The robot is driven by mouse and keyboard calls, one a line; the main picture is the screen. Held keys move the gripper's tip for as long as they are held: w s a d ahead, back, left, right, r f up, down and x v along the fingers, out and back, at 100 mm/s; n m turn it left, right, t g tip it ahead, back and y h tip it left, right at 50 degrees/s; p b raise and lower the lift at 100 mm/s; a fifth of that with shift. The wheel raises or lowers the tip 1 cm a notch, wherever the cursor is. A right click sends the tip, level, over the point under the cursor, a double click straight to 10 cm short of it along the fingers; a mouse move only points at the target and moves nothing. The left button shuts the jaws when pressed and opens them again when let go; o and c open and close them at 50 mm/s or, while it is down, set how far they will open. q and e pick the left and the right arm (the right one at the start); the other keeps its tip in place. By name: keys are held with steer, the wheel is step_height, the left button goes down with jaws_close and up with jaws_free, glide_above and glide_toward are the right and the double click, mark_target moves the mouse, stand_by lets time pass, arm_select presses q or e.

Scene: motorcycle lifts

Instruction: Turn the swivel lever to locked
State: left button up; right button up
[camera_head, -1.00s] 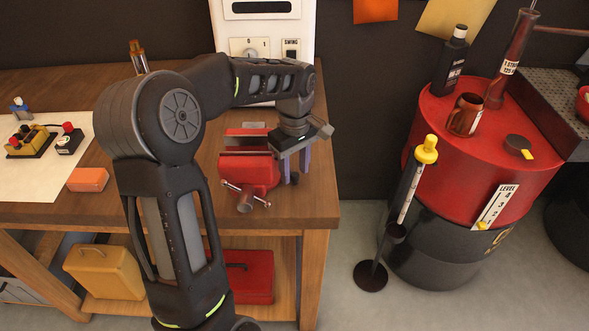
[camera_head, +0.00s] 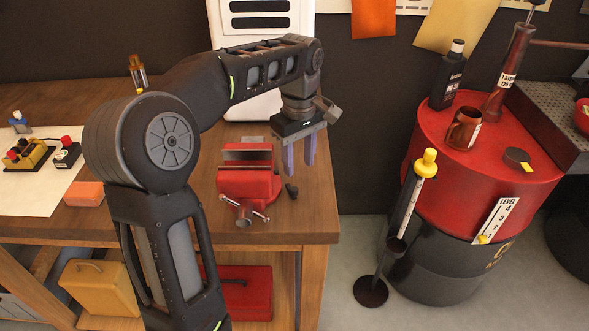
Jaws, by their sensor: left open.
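The red bench vise (camera_head: 247,184) is on the wooden workbench near its right end, with its screw handle toward the front. A small dark lever (camera_head: 292,191) sticks out at the right of the vise base; it looks like the swivel lever. Its locked or unlocked marking is too small to read. My left gripper (camera_head: 299,170) is open and empty, with its purplish fingers pointing down above the lever and right of the vise jaws. It appears apart from the lever. My right gripper is out of view.
A white panel machine (camera_head: 262,22) stands behind my left arm. An orange box (camera_head: 85,194) and a yellow control box (camera_head: 30,155) are at left on the bench. A red drum (camera_head: 490,150) and a yellow-topped stand (camera_head: 425,163) are right, across a floor gap.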

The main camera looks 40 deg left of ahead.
mark_target(294, 189)
arm_select(q)
steer(key=d+m+y, duration=0.1)
steer(key=m, duration=0.9)
steer(key=m+y+p, duration=0.1)
steer(key=m+y, duration=0.1)
steer(key=m, duration=0.7)
steer(key=d+f+m+g+y, duration=0.1)
steer(key=m, duration=0.9)
steer(key=shift+w+d+m, duration=0.2)
steer(key=shift+d+m, duration=0.1)
steer(key=shift+f, duration=0.1)
steer(key=p+x, duration=0.1)
steer(key=x, duration=0.6)
steer(key=shift+s+a+f, duration=0.1)
steer(key=shift+a+f, duration=0.1)
steer(key=shift+a, duration=0.05)
